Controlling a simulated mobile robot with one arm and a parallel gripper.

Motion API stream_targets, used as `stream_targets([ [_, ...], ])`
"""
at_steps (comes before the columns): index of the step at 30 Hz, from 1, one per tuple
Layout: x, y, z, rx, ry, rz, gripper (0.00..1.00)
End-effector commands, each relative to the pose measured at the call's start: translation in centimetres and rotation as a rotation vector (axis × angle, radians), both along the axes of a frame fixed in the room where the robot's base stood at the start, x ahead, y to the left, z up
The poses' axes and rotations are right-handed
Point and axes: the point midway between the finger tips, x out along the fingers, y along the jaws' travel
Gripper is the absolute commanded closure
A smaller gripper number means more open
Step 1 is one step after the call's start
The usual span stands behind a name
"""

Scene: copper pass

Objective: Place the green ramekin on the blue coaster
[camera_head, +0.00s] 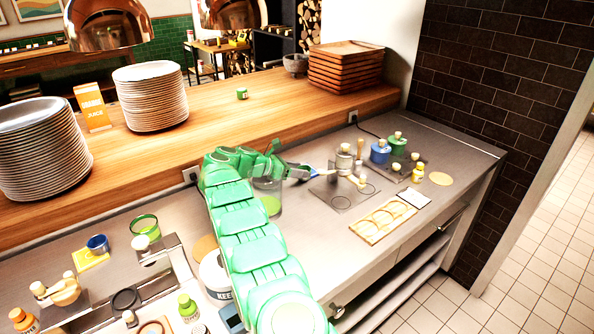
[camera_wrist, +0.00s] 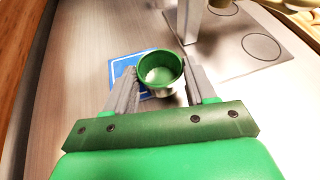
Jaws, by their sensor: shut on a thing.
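In the wrist view, the green ramekin (camera_wrist: 161,68) is upright between my fingers, green inside with a paler outer side and something whitish on its floor. My gripper (camera_wrist: 160,76) is shut on it. The blue coaster (camera_wrist: 119,72), a square with a pale inner border line, lies on the steel counter behind and under the ramekin, partly covered by it and my left finger. I cannot tell whether the ramekin touches the coaster. In the head view, my gripper (camera_head: 301,172) is low over the counter and hides the ramekin.
A grey mat with ring outlines (camera_wrist: 262,46) and a metal post (camera_wrist: 187,18) stand close to the right of the ramekin. A glass container (camera_head: 269,200) is beside my arm. Blue (camera_head: 380,152) and green (camera_head: 397,146) pots stand further right. The wooden ledge (camera_head: 215,118) rises behind.

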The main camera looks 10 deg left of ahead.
Motion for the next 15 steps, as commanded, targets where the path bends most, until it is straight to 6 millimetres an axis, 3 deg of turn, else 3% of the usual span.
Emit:
stream_targets([
  [8,-0.01,0.03,-0.31,-0.001,0.000,0.000,0.76],
  [9,-0.01,0.02,-0.37,0.000,0.001,0.000,0.43],
  [14,-0.01,0.03,-0.34,0.000,0.001,0.000,0.19],
  [15,-0.02,0.02,-0.33,0.000,0.001,0.000,0.19],
])
